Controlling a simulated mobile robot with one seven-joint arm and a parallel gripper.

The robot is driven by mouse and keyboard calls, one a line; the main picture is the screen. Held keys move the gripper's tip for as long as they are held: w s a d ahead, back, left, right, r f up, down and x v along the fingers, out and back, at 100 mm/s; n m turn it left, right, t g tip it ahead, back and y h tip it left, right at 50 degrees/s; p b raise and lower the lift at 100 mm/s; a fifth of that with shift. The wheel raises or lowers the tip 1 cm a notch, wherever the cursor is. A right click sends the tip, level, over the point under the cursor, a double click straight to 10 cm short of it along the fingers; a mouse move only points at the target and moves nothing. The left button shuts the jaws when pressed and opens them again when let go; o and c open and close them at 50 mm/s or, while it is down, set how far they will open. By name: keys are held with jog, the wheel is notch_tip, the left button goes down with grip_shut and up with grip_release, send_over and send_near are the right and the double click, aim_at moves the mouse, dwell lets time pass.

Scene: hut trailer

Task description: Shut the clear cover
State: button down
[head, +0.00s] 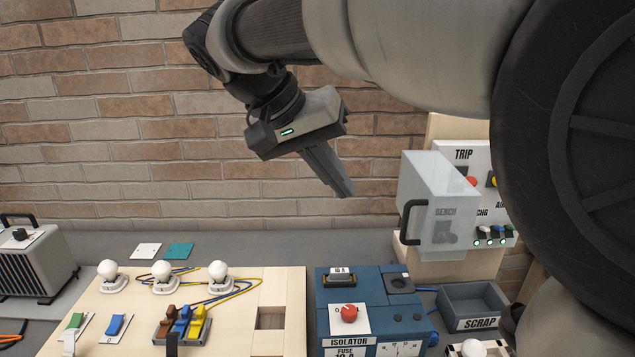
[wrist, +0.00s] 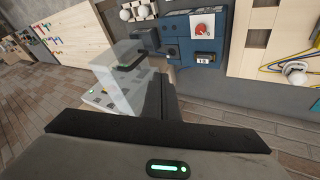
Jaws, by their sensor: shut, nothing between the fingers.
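The clear cover (head: 430,180) is a see-through box-shaped lid with a black handle (head: 408,222). It stands in front of the left part of the white switch panel (head: 480,160), and the panel's right part shows bare beside it. The cover looks swung out from the panel; its hinge is not clear. In the wrist view the cover (wrist: 112,72) lies left of my fingers. My gripper (head: 345,190) is shut and empty, fingers pointing down and right. It is above and left of the cover, apart from it in the picture. It also shows in the wrist view (wrist: 165,88).
A blue isolator box (head: 345,310) stands below my gripper, with a grey scrap tray (head: 472,300) to its right. A wooden board (head: 130,300) with bulbs and switches is at left. The brick wall (head: 110,150) is behind. My arm hides the upper right.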

aim_at(421, 201)
jog(key=w+d+f, duration=0.2)
jog(key=d+f, duration=0.5)
jog(key=d, duration=0.1)
jog(key=shift+d+f, duration=0.35)
jog(key=shift+d, duration=0.05)
jog(key=shift+d, duration=0.1)
